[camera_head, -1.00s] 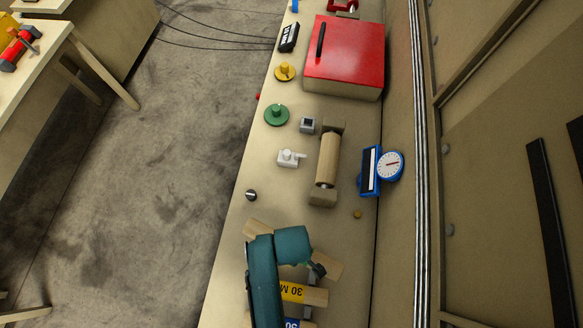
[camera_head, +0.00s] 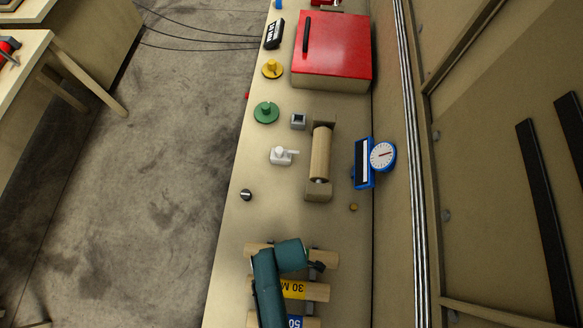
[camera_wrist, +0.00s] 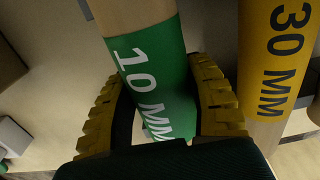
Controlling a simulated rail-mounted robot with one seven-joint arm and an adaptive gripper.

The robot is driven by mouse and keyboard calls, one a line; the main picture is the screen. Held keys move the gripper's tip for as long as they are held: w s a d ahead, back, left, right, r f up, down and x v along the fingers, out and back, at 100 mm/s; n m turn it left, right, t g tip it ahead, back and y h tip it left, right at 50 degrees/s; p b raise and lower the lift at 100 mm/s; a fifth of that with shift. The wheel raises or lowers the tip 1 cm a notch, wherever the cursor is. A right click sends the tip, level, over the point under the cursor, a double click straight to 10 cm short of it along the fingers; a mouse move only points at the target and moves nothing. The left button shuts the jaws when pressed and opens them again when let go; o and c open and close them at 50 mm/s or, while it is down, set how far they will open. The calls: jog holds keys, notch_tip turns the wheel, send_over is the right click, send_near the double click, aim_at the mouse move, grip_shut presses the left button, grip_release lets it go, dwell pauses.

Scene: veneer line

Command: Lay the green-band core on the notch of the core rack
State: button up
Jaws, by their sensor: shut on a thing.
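The green-band core, marked 10 MM (camera_wrist: 150,75), is a pale wooden cylinder. My gripper (camera_wrist: 165,105) is shut on it, with yellow ridged pads on both sides of the green band. In the head view the bare wooden ends of this core (camera_head: 328,258) stick out beside my arm, which hides the band. It lies roughly in line with the yellow-band 30 MM core (camera_head: 318,292) beside it. A grey part of the core rack (camera_wrist: 298,124) shows by the yellow-band core (camera_wrist: 270,60). The notch is hidden, and I cannot tell whether the held core touches the rack.
A blue-band core (camera_head: 312,322) lies at the bottom edge. Further up the bench are a wooden roller in a stand (camera_head: 320,155), a blue dial gauge (camera_head: 382,155), a white fitting (camera_head: 282,156), green (camera_head: 266,112) and yellow (camera_head: 271,69) knobs, and a red-lidded box (camera_head: 333,45).

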jog(key=shift+f, duration=0.25)
jog(key=o, duration=1.2)
